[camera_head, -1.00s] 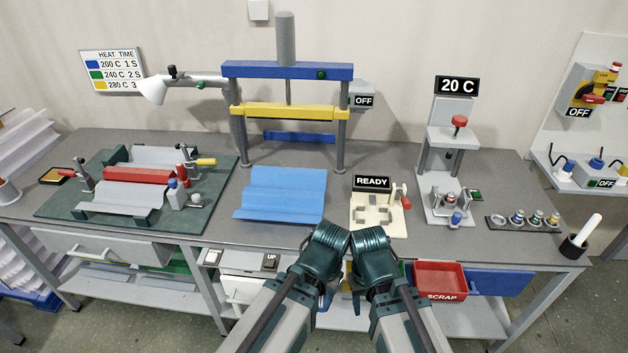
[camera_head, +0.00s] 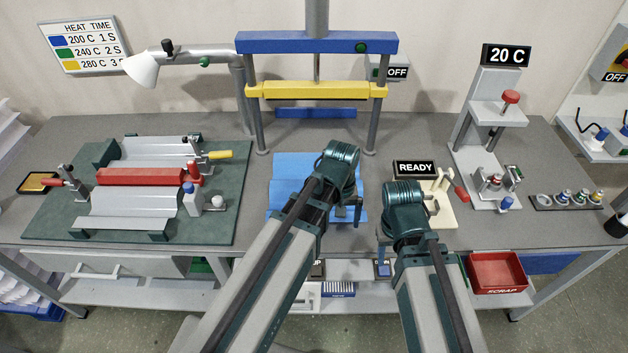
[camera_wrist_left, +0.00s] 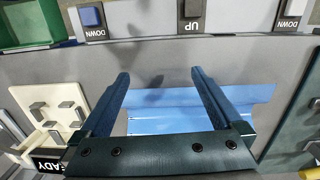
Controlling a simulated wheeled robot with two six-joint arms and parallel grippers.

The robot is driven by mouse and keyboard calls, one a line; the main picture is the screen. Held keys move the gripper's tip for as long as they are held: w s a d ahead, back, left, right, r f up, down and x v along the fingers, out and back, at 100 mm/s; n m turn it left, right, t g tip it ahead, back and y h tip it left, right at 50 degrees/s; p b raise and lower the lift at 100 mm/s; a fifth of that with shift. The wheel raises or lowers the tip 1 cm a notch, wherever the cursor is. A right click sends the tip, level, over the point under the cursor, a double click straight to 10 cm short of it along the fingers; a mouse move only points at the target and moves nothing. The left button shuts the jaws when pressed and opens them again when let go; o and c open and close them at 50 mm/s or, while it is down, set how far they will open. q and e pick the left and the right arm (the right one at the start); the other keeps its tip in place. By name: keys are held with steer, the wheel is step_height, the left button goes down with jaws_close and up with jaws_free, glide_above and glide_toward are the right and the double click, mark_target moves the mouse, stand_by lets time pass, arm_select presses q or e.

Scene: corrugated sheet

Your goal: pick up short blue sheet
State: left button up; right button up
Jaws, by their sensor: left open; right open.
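The short blue corrugated sheet (camera_head: 290,180) lies flat on the grey bench in front of the press, its right part hidden by my left arm in the head view. My left gripper (camera_head: 350,212) is over the sheet's right front part, open and empty. In the left wrist view the blue sheet (camera_wrist_left: 180,115) shows between and beyond the open fingers (camera_wrist_left: 160,76), whose tips point toward the bench's front edge. My right gripper (camera_head: 392,240) is near the front edge, left of the cream fixture, its fingers mostly hidden by its own wrist.
A green board (camera_head: 60,215) with grey sheets and a red bar is left. The cream fixture (camera_head: 445,215) with the READY sign is right. A red scrap bin (camera_head: 497,270) sits below.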

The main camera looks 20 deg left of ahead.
arm_select(q)
steer(key=w+a+r+n+t+h+p, duration=0.1)
steer(key=w+a+r+n+h, duration=0.15)
steer(key=w+a+n, duration=0.6)
steer(key=w+a+r+n+t+h+p, duration=0.1)
steer(key=w+a+r+n+p, duration=0.15)
steer(key=w+a+n, duration=0.55)
steer(key=shift+n, duration=0.55)
steer(key=b+x, duration=0.5)
steer(key=s+b+x, duration=0.1)
steer(key=b+x, duration=0.1)
steer(key=b, duration=0.1)
steer(key=shift+d+f, duration=0.3)
steer(key=shift+d, duration=0.05)
steer(key=shift+d+f+b, duration=0.3)
steer(key=shift+f+b, duration=0.05)
steer(key=b+x, duration=0.4)
steer(key=shift+f, duration=0.25)
steer(key=shift+d+f+b, duration=0.25)
steer(key=shift+f+b, duration=0.15)
steer(key=shift+b, duration=0.1)
steer(key=shift+r, duration=0.1)
